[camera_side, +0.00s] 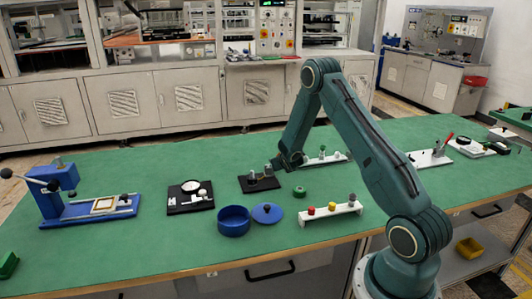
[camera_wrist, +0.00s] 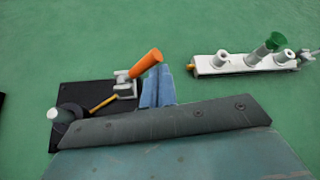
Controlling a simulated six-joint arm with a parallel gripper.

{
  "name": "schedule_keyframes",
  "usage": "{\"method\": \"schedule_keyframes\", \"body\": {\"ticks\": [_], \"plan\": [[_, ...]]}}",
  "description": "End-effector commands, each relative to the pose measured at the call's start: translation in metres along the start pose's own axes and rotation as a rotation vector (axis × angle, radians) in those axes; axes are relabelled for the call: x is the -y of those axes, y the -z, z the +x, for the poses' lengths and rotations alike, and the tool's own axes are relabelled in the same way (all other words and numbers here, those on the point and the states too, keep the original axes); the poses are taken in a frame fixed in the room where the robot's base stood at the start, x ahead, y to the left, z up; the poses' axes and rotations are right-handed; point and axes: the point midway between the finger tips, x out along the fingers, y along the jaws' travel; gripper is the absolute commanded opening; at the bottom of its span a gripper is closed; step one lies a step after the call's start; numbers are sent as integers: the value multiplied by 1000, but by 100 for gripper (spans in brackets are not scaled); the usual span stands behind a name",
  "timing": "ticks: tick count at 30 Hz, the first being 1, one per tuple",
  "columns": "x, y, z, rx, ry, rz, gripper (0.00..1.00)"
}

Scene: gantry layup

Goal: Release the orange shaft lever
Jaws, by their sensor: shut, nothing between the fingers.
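The orange shaft lever (camera_wrist: 146,63) shows in the wrist view, sloping up to the right from a light metal bracket (camera_wrist: 125,85). The bracket stands on a black plate (camera_wrist: 90,96), which also shows in the side view (camera_side: 262,186). A thin yellow-orange rod (camera_wrist: 103,104) and a grey-topped post (camera_wrist: 55,114) are on the same plate. My gripper (camera_wrist: 157,88) is shut and empty, with its blue-grey fingers just right of the lever; I cannot tell whether they touch it. In the side view my gripper (camera_side: 279,166) is low over the plate and the lever cannot be made out.
A white rail (camera_wrist: 245,65) with posts and a green knob (camera_wrist: 275,41) lies to the right. Near the plate are a green disc (camera_side: 299,191), blue cup (camera_side: 233,221), blue lid (camera_side: 267,213) and white rack (camera_side: 330,214). A black dial fixture (camera_side: 190,204) stands left, with clear mat between.

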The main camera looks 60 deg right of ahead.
Motion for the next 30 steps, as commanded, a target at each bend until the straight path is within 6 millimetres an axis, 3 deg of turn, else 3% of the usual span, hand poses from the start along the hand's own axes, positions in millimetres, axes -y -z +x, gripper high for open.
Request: {"method": "schedule_keyframes", "body": {"ticks": [1, 11, 30], "plan": [[-1, -7, -1, 18, -1, 3, 0], [-7, -7, -17, 20, -5, 2, 0], [-28, 7, -90, 1, -2, -1, 0]]}}
